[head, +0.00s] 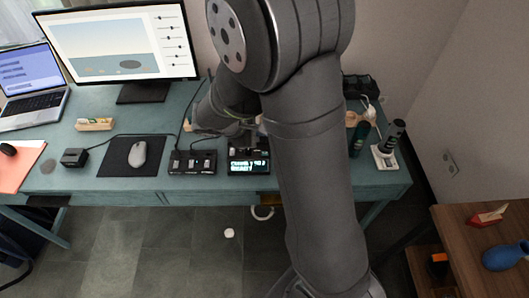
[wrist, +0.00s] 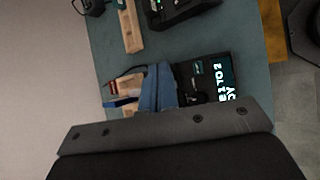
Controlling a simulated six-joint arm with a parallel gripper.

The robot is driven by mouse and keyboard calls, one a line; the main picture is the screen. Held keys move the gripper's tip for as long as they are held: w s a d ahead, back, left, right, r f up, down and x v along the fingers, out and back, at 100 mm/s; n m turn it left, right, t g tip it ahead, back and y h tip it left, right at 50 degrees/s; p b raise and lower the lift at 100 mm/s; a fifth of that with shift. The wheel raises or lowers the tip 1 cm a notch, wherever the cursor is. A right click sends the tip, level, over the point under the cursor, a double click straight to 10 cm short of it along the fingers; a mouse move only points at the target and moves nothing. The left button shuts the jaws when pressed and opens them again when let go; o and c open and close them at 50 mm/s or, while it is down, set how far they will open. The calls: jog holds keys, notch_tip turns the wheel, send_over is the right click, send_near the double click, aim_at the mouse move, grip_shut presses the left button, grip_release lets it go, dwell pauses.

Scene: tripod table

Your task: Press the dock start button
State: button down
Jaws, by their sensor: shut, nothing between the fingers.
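A black device with a lit text display (head: 248,165) stands near the desk's front edge. I take it to be the dock; its text is partly hidden by my arm. In the wrist view the same device (wrist: 222,68) is right of my fingers, its lower part cut off by my gripper body. Small controls show on its dark face, but I cannot tell which is the start button. My gripper (wrist: 161,72) shows as two bluish fingers, shut and empty, overlapping the device's left side in the picture. I cannot tell whether they touch it. My arm hides much of this area in the head view.
A black control box (head: 192,162) sits just left of the display device. A mouse (head: 138,153), monitor (head: 118,45) and laptop (head: 32,88) are farther left. Dark green cylinders (head: 358,139) stand at right. Wooden pieces (wrist: 127,87) lie beside my fingers. Cables cross the desk.

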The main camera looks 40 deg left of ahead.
jog(key=shift+f, duration=3.6)
jog(key=shift+f, duration=0.1)
jog(key=shift+f, duration=0.3)
jog(key=shift+f, duration=0.3)
jog(key=shift+r, duration=0.75)
jog(key=shift+r, duration=2.5)
jog(key=shift+f, duration=0.2)
